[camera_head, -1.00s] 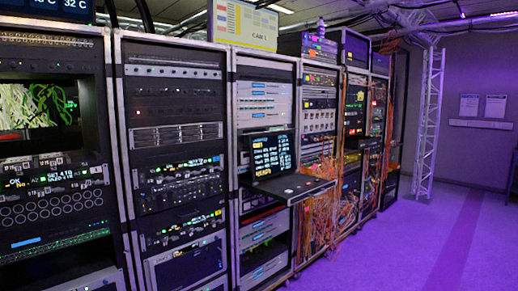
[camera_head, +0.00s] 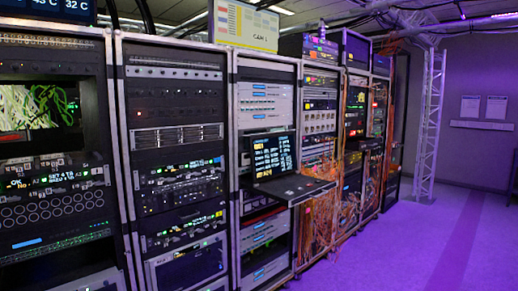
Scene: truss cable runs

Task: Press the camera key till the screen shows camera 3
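A screen (camera_head: 38,108) in the leftmost rack shows a picture of green and pale cables; I cannot read a camera number on it. A pale panel (camera_head: 244,24) on top of the middle rack has coloured rows and small lettering that looks like "CAM 1". An open laptop-like console (camera_head: 270,154) with a lit text screen sits on a pulled-out shelf. Rows of small keys and lit labels (camera_head: 55,178) lie below the left screen. I cannot tell which key is the camera key. Neither of my grippers is in view.
Tall equipment racks (camera_head: 175,135) stand in a row from left to back right. The console's shelf (camera_head: 292,188) juts out. Orange cables (camera_head: 322,212) hang from a rack further along. A truss post (camera_head: 430,125) stands behind. The purple-lit floor (camera_head: 420,245) at right is clear.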

